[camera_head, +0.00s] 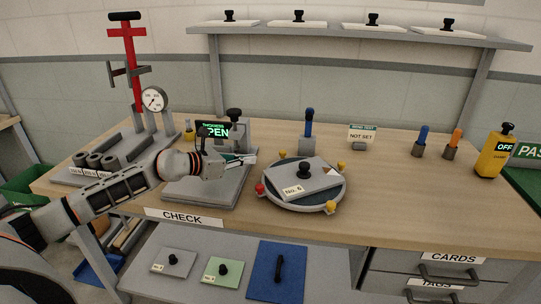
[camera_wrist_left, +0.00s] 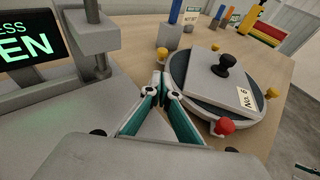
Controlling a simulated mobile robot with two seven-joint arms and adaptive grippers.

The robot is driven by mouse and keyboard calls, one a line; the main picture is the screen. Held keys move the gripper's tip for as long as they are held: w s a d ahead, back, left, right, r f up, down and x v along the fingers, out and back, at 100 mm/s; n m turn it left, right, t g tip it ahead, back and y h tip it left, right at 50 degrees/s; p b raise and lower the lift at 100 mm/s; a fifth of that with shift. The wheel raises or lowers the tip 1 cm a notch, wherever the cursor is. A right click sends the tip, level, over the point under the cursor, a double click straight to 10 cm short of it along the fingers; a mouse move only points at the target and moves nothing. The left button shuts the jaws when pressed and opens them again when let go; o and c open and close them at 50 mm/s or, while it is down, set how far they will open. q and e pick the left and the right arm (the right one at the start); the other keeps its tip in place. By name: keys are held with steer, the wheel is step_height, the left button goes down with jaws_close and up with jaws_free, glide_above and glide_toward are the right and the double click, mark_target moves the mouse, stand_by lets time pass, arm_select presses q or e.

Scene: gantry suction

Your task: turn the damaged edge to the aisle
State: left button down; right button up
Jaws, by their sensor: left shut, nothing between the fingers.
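A grey plate labelled No. 6 (camera_head: 318,178) with a black knob lies on a round turntable (camera_head: 297,207); both also show in the left wrist view, the plate (camera_wrist_left: 205,75) and the turntable rim (camera_wrist_left: 195,103). The turntable has several yellow pegs and one red peg (camera_head: 260,188) around its rim. The red peg (camera_wrist_left: 224,126) is at the near side in the wrist view. A small pale patch (camera_head: 331,171) shows at the plate's right edge; I cannot tell whether it is damage. My left gripper (camera_head: 252,159) is shut and empty, left of the turntable, above the check stand.
The check stand (camera_head: 220,195), with a green-lit display (camera_head: 213,130), is under my left gripper. A red gauge press (camera_head: 130,60) stands left. Blue and orange tools and a yellow OFF unit (camera_head: 493,157) stand right.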

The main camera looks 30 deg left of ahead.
arm_select(q)
steer(key=x, duration=0.5)
steer(key=r+b+x, duration=0.1)
steer(key=x, duration=0.2)
steer(key=shift+w+d+f, duration=0.1)
steer(key=shift+w+d, duration=0.05)
steer(key=shift+w, duration=0.25)
steer(key=shift+w+d, duration=0.2)
steer(key=shift+w, duration=0.15)
steer(key=w+d, duration=0.2)
steer(key=w, duration=0.1)
steer(key=w+d, duration=0.1)
steer(key=shift+w+p, duration=0.4)
steer(key=shift+w+d, duration=0.35)
steer(key=shift+d, duration=0.05)
steer(key=v, duration=1.1)
steer(key=shift+s+a, duration=0.15)
steer(key=shift+s, duration=0.35)
